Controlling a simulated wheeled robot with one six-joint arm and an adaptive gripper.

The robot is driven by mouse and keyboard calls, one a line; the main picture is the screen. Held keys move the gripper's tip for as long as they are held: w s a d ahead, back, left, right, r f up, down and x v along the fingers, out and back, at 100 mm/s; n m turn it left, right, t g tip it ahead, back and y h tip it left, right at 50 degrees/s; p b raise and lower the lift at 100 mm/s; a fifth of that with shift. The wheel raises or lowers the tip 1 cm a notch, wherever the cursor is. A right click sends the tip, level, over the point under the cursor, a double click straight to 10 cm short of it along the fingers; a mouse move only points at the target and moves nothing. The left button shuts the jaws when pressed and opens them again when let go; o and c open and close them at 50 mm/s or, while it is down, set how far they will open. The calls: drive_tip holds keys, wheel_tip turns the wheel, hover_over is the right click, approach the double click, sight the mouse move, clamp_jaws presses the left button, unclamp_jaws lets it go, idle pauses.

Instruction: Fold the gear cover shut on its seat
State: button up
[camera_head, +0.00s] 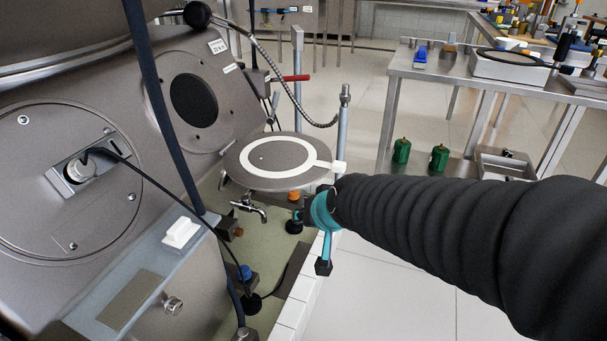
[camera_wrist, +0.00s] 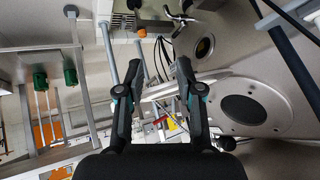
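The gear cover (camera_head: 278,158) is a flat grey disc with a white ring. It stands folded open, roughly level, out from the machine's side. A pale tab (camera_head: 338,167) sticks out at its outer edge. The seat (camera_head: 193,101) is a round plate with a dark centre on the machine wall, uncovered; it also shows in the wrist view (camera_wrist: 243,110). My gripper (camera_head: 310,242) is at the cover's outer end, below the tab. In the wrist view my gripper (camera_wrist: 157,80) has its fingers apart, with a thin pale bar, seemingly the cover edge-on, beyond or between them. I cannot tell if they touch.
A ball-ended lever (camera_head: 198,14) and a flexible hose arch above the cover. A grey post (camera_head: 343,115) stands close to its right. A small tap (camera_head: 250,207) is below. A steel bench (camera_head: 400,75) with green bottles beneath is at the right; floor between is clear.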

sight(305, 173)
drive_tip(key=w+a+f+m+t+h+b, duration=0.1)
drive_tip(key=w+a+f+m+t+h, duration=0.3)
drive_tip(key=w, duration=0.4)
drive_tip(key=w+a+f+m+t+h+b, duration=0.15)
drive_tip(key=w+a+f+t, duration=0.3)
drive_tip(key=w, duration=0.45)
drive_tip(key=s+d+f+m+t+h, duration=0.25)
drive_tip(key=s+m+h, duration=0.2)
drive_tip(key=h, duration=0.45)
drive_tip(key=shift+t+y, duration=0.25)
drive_tip(key=shift+t, duration=0.05)
drive_tip(key=x, duration=0.8)
drive_tip(key=r+x, duration=0.1)
drive_tip(key=x, duration=0.4)
drive_tip(key=shift+a+p, duration=0.25)
drive_tip(key=shift+p, duration=0.05)
drive_tip(key=shift+s, duration=0.1)
clamp_jaws()
drive_tip(key=shift+d+r, duration=0.1)
